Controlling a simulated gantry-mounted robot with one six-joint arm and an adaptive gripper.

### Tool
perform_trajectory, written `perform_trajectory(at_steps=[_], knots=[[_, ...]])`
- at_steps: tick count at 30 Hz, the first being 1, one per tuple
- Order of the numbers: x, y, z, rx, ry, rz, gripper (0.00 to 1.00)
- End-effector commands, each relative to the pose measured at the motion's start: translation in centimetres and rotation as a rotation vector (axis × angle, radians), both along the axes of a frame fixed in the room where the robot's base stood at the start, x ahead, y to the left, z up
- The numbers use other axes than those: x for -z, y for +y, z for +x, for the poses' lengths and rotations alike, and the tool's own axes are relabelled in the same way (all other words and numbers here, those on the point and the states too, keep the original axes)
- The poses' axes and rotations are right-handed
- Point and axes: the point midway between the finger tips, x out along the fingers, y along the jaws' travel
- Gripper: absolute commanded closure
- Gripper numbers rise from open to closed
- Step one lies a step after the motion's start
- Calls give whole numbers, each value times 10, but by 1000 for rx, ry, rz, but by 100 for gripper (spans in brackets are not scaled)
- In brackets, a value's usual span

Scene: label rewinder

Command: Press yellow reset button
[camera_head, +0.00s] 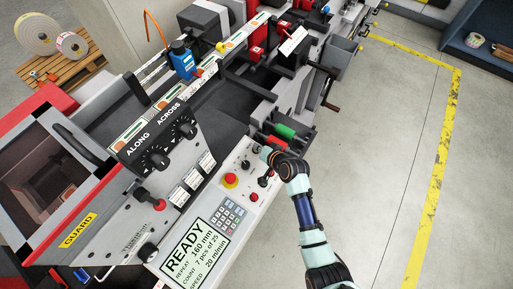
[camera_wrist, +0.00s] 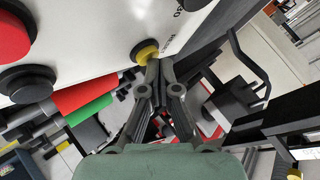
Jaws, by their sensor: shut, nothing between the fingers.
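The yellow reset button (camera_wrist: 145,52) is a small round yellow cap in a dark collar on the white control panel (camera_wrist: 100,35), in the wrist view. My gripper (camera_wrist: 158,64) is shut and empty. Its fingertips overlap the lower right edge of the button in the wrist view; I cannot tell whether they touch it. In the head view my gripper (camera_head: 258,150) is at the upper end of the control panel (camera_head: 212,189). The yellow button is hidden or too small to make out there.
A red mushroom button (camera_head: 231,180) and a black knob (camera_head: 245,165) stand on the panel near my gripper. Red and green rollers (camera_head: 286,131) lie just beyond it. A display (camera_head: 195,250) reads READY. The floor to the right is clear.

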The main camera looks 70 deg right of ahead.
Motion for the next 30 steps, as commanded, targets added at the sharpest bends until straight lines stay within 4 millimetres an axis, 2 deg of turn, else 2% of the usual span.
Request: perform_trajectory(at_steps=[5, 17, 30], knots=[[-13, 1, -2, 0, 0, 0, 100], [-16, 1, -2, 0, 0, 0, 100], [-59, 2, -8, 0, 0, 1, 100]])
